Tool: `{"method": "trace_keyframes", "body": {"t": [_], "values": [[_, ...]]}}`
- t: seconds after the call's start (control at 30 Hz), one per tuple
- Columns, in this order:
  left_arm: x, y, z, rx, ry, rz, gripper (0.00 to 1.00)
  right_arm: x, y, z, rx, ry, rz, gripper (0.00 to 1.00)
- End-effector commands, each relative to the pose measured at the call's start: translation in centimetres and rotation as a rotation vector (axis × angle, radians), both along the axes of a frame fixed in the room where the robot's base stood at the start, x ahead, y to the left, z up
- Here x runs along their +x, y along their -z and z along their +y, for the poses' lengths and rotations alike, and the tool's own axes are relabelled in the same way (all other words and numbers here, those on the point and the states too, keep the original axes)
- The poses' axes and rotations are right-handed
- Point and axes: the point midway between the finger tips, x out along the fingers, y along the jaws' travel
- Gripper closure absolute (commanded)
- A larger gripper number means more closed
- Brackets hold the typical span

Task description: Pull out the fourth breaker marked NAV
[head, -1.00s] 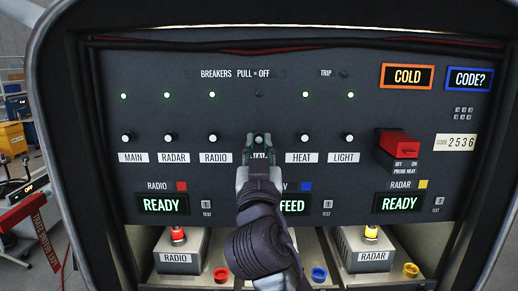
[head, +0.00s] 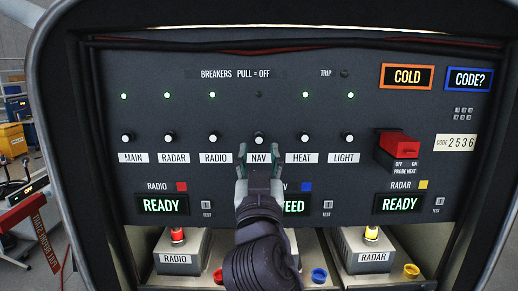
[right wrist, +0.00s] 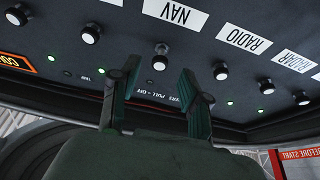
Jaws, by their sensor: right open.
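The NAV breaker (head: 259,139) is a black knob with a white tip, fourth in a row on the dark panel. Its white NAV label (head: 259,158) sits below it. The indicator lamp (head: 259,94) above it is dark, while the lamps above the other breakers are green. My right gripper (head: 260,158) is open, its fingers just below the knob and either side of the label. In the right wrist view, the NAV knob (right wrist: 161,60) shows beyond and between the open fingertips, with a gap. My left gripper is not in view.
The RADIO breaker (head: 213,139) and HEAT breaker (head: 305,139) flank the NAV knob closely. A red PROBE HEAT switch (head: 398,145) juts out at right. Grey RADIO (head: 178,257) and RADAR (head: 373,256) boxes stand below the panel.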

Motion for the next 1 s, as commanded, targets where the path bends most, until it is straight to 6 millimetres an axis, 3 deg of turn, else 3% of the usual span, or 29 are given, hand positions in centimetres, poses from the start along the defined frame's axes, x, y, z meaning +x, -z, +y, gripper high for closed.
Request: {"method": "trace_keyframes", "body": {"t": [0.3,0.73,0.87,0.97,1.0], "values": [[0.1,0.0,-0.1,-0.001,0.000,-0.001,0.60,-4.3,1.8,0.0,0.001,-0.002,0.003,0.54],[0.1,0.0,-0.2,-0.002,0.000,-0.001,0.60,-4.6,2.4,-0.2,0.001,0.003,0.014,0.54],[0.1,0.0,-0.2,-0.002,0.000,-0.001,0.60,-3.7,6.2,-1.9,0.004,0.019,0.122,0.54],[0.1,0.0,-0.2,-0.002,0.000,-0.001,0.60,-3.1,12.1,-4.4,0.006,0.042,0.286,0.54],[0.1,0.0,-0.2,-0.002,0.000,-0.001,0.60,-3.1,14.9,-5.6,0.004,0.050,0.366,0.54]]}}
